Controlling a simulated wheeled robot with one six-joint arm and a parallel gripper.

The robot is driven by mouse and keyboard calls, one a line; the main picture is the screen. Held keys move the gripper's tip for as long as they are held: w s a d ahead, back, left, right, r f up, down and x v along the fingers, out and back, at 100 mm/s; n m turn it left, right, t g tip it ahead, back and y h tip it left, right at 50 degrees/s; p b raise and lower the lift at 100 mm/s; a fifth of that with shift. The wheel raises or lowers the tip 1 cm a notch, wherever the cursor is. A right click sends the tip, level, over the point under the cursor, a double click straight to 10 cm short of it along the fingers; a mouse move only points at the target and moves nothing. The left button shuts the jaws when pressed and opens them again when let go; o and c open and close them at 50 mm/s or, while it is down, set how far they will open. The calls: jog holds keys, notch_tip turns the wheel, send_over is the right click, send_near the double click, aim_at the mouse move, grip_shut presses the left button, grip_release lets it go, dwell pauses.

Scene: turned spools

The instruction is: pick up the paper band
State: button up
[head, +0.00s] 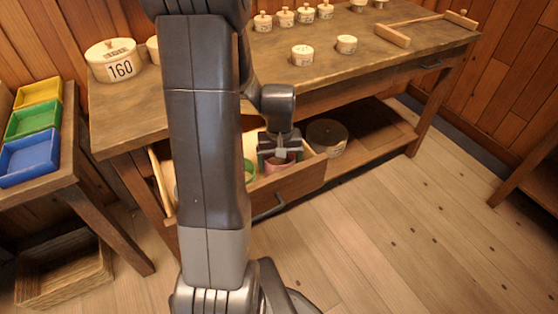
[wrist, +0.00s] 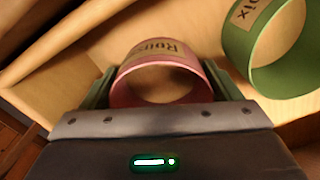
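A pinkish-red paper band (wrist: 160,82) with a tan label, its lettering upside down, lies in the open drawer (head: 292,190). In the head view the band (head: 283,168) shows only partly below my gripper (head: 280,158). In the wrist view my gripper (wrist: 162,85) has one finger on each side of the band, with no clear gap. I cannot tell whether the fingers press on it. A green band (wrist: 268,45) with a tan label lies to the right, apart from the gripper.
The drawer's walls surround the bands closely. The workbench top (head: 200,110) above carries small lidded pots (head: 303,55), a large pot marked 160 (head: 115,62) and a wooden bar-shaped piece (head: 393,36). A round dark-lidded box (head: 327,137) stands on the shelf. Coloured trays (head: 30,158) are at left.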

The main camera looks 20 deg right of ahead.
jog(key=c, duration=0.5)
jog(key=shift+c, duration=0.2)
